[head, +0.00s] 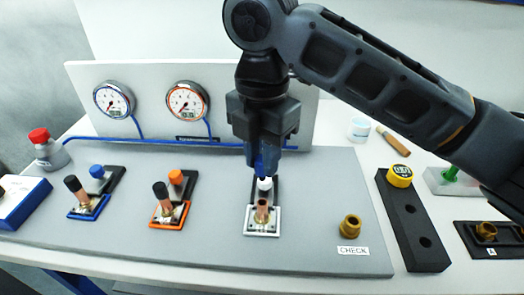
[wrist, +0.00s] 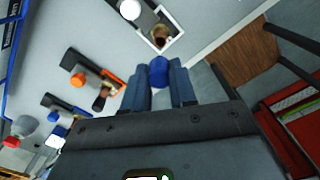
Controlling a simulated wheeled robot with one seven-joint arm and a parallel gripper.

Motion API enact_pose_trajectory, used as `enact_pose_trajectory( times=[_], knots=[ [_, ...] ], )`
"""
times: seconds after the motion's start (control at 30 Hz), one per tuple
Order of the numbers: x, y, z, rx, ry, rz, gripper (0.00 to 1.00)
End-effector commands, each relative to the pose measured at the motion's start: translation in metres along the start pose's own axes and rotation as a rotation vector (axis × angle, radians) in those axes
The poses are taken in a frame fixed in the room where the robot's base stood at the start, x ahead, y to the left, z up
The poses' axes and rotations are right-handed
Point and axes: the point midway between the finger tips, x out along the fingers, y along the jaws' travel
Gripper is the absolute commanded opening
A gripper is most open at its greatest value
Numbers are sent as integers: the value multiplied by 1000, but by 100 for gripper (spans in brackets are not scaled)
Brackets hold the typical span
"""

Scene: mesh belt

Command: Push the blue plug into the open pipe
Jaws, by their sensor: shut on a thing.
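The blue plug (head: 261,166) is held between the fingertips of my gripper (head: 262,150), pointing down. In the wrist view the plug (wrist: 158,71) shows as a blue round end between the two blue-grey fingers of my gripper (wrist: 159,84). The open pipe (head: 262,211) is a short upright copper tube in the white-framed fitting (head: 262,234). In the head view the plug is above the pipe, with a visible gap. In the wrist view the pipe (wrist: 160,37) lies just beyond the plug. I cannot tell how well they line up in depth.
A white-capped valve (head: 265,184) is right behind the pipe. Two fittings with black-topped pipes, one blue-framed (head: 89,208) and one orange-framed (head: 170,215), stand to the left. A brass fitting (head: 350,227) stands by the CHECK label. Two gauges (head: 187,101) are on the back panel.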

Motion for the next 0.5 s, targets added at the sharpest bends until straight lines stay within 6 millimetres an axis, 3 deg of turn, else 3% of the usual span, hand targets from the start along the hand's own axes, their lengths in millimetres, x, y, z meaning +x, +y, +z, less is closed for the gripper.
enact_pose_trajectory(
  times=[0.5],
  knots=[
    [47, 0, 0, 2, 0, -1, 0]
  ],
)
